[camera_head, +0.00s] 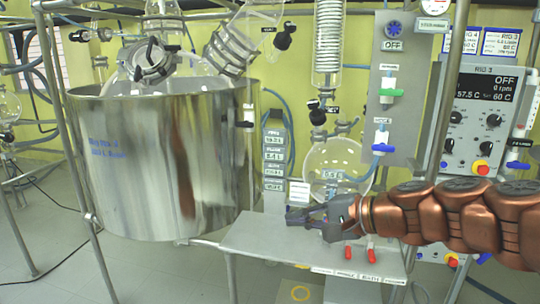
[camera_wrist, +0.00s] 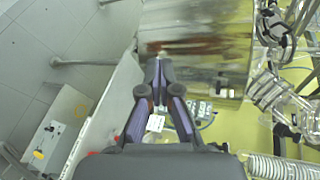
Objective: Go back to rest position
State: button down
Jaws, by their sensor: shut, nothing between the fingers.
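My gripper (camera_head: 290,216) is at the end of my copper-coloured arm, which reaches in from the right in the head view. It hangs over the grey metal shelf, in front of the round glass flask (camera_head: 335,165). In the wrist view my gripper (camera_wrist: 159,62) has its fingertips together, with nothing held between them. The large steel vessel (camera_head: 165,160) stands to the left of the gripper, and it also shows beyond the fingertips in the wrist view (camera_wrist: 215,45).
The shelf (camera_head: 255,236) carries red-capped valves (camera_head: 348,252) close below my wrist. Control panels, one marked RIG 3 (camera_head: 487,110), stand at the right. A glass coil condenser (camera_head: 328,45) rises above the flask. Metal frame poles surround the vessel. Open floor (camera_head: 50,265) shows at lower left.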

jog(key=s+f+n+g+h, duration=0.6)
jog(key=s+f, duration=0.7)
jog(key=s, duration=0.4)
jog(key=s+d+f+n+g+h, duration=0.1)
jog(key=s+d+f+h, duration=0.1)
jog(key=s+d, duration=0.4)
jog(key=s+d+f+n+g+h+p, duration=0.1)
jog(key=s+d+f+g+h, duration=0.1)
jog(key=s+d, duration=0.4)
jog(key=shift+d+f+h, duration=0.25)
jog(key=shift+f+h, duration=0.4)
jog(key=shift+h, duration=0.25)
